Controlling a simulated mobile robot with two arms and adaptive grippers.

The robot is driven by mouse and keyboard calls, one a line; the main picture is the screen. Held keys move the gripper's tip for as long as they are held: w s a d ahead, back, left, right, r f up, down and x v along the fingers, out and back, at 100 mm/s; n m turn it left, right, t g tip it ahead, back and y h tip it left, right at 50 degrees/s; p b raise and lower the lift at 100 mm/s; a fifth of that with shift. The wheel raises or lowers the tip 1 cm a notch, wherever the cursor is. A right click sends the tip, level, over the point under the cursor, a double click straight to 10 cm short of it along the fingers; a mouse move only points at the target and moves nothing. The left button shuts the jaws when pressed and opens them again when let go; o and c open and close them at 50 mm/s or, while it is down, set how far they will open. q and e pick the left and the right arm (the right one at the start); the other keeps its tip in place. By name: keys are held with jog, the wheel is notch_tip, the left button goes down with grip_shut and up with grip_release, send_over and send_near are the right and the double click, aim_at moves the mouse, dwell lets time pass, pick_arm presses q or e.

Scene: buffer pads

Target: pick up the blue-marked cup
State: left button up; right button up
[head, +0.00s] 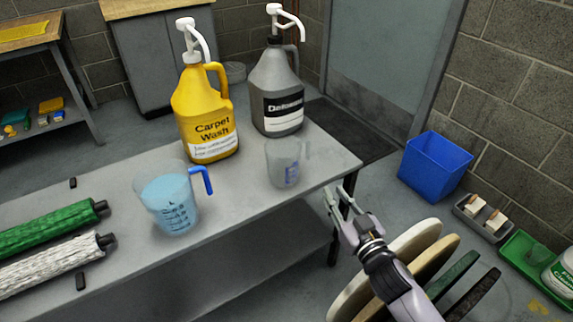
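A smaller clear cup (282,165) with blue markings on its side stands upright near the right end of the grey table (240,205). It looks empty. A larger measuring cup (168,204) with a blue handle, dark markings and blue liquid inside stands to its left. My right gripper (338,196) is just off the table's right edge, to the right of the smaller cup and apart from it. Its fingers are spread and nothing is between them. My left gripper is out of view.
A yellow Carpet Wash jug (203,115) and a grey jug (277,90) with pumps stand behind the cups. Green (45,228) and white (50,268) rollers lie at left. Round pads (410,262) stand below my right arm. A blue bin (434,164) is on the floor.

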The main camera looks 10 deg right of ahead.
jog(key=b, duration=0.2)
send_near(308, 156)
jog(key=w, duration=0.5)
jog(key=shift+w+a+f, duration=0.25)
jog(key=shift+a, duration=0.05)
jog(key=shift+w+r, duration=0.1)
jog(key=shift+w, duration=0.2)
jog(key=w, duration=0.2)
jog(key=w+a, duration=0.1)
jog(key=w, duration=0.1)
jog(key=shift+r, duration=0.1)
jog(key=shift+w, duration=0.25)
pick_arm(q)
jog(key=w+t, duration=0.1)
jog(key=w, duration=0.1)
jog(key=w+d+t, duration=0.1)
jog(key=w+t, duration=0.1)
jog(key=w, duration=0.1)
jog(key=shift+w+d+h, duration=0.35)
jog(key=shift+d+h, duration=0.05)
pick_arm(e)
jog(key=shift+c, duration=0.2)
grip_shut()
